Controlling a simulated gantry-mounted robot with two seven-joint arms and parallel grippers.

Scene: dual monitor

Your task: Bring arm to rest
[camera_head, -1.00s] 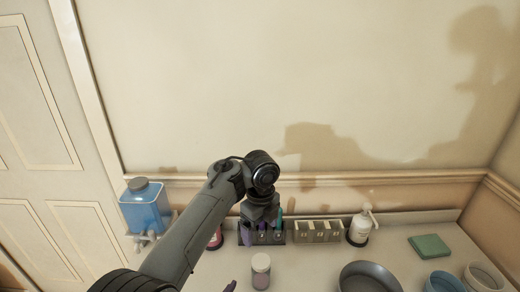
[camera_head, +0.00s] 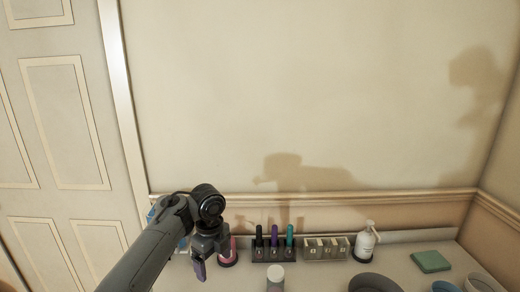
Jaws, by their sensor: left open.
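My left arm comes in from the lower left, and its left gripper (camera_head: 200,268) hangs down beyond the wrist, to the left of the bottle rack. Its jaws are open; I see nothing held between them. A purplish-grey finger shows at the lower end. My right gripper is not in view.
A dark rack (camera_head: 273,257) with three slim bottles stands near the wall. A pink bottle (camera_head: 229,253) is close to my left gripper. A clear divided holder (camera_head: 326,249), white pump bottle (camera_head: 365,242), green block (camera_head: 431,261), white-lidded jar (camera_head: 275,272) and grey bowl (camera_head: 373,283) stand rightward.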

